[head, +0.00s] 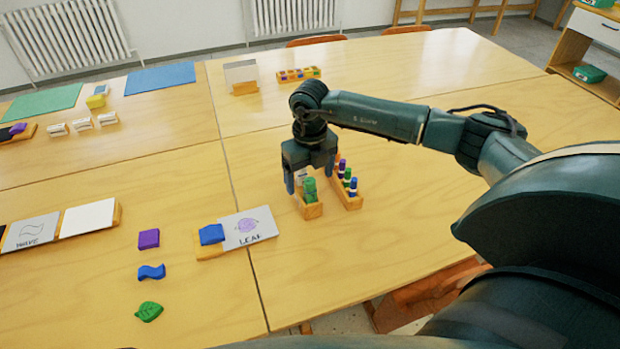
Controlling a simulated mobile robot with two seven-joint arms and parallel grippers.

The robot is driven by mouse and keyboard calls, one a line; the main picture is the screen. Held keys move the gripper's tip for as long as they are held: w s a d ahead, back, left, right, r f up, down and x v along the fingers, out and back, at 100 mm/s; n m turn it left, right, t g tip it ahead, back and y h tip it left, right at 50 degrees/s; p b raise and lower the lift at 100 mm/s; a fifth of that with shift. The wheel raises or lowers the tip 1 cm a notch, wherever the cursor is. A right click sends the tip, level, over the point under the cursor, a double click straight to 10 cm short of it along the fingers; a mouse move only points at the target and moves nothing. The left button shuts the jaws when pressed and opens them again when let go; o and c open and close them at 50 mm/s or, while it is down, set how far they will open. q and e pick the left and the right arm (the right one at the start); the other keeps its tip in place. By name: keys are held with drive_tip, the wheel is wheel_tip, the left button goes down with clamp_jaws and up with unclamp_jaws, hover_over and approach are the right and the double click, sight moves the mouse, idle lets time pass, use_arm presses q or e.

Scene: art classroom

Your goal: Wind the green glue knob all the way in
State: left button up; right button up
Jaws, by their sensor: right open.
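A green glue stick (310,190) stands upright in a small wooden holder (311,211) on the table. My right gripper (310,186) is over this holder, fingers pointing down, one on each side of the green piece. The jaws are open, and I cannot tell whether a finger touches it. A small whitish item shows behind the green piece, partly hidden by the gripper. The knob itself is too small to make out clearly. My left gripper is not in view.
A second wooden holder (351,201) with purple, green and blue sticks stands close on the right. A leaf card (248,228) and blue block (211,234) lie left. Purple, blue and green pieces (149,311) lie further left. The table's right part is clear.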

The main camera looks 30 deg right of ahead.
drive_tip(key=shift+r, duration=0.1)
idle(0.4)
drive_tip(key=shift+r+p, duration=0.8)
drive_tip(key=shift+r, duration=0.2)
drive_tip(key=shift+r+p, duration=0.55)
drive_tip(key=shift+r, duration=0.2)
drive_tip(key=shift+r+p, duration=0.7)
drive_tip(key=shift+r, duration=0.5)
